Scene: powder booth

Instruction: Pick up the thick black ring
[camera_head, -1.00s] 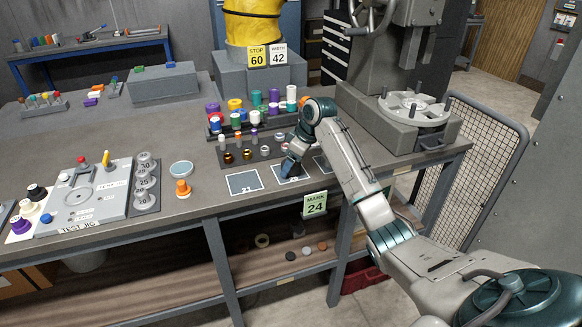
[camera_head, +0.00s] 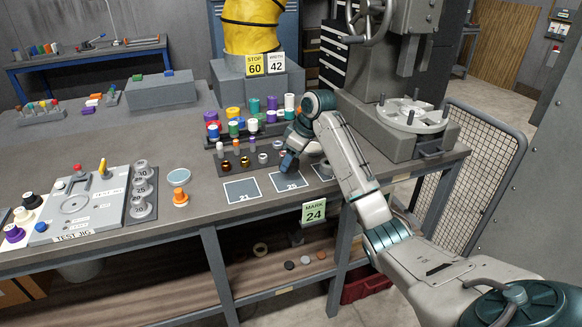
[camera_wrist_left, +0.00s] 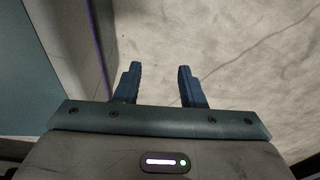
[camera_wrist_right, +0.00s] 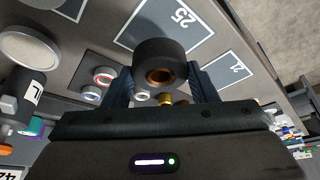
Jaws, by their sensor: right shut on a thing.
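The thick black ring (camera_wrist_right: 160,50) has a copper-coloured inner wall and sits between the two blue fingers of my right gripper (camera_wrist_right: 162,85) in the right wrist view. The gripper is shut on it. In the head view my right gripper (camera_head: 289,162) points down, beside the pad marked 25 (camera_head: 291,182); the ring cannot be made out there. My left gripper (camera_wrist_left: 158,85) shows only in the left wrist view, with its fingers apart and nothing between them, above pale floor.
A dark rack (camera_head: 228,170) with small bushings and rings is close to the right gripper. Several coloured spools stand behind it. The pad marked 21 (camera_head: 242,191) is empty. A heavy press (camera_head: 400,130) stands at the right; the test jig (camera_head: 82,205) is at the left.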

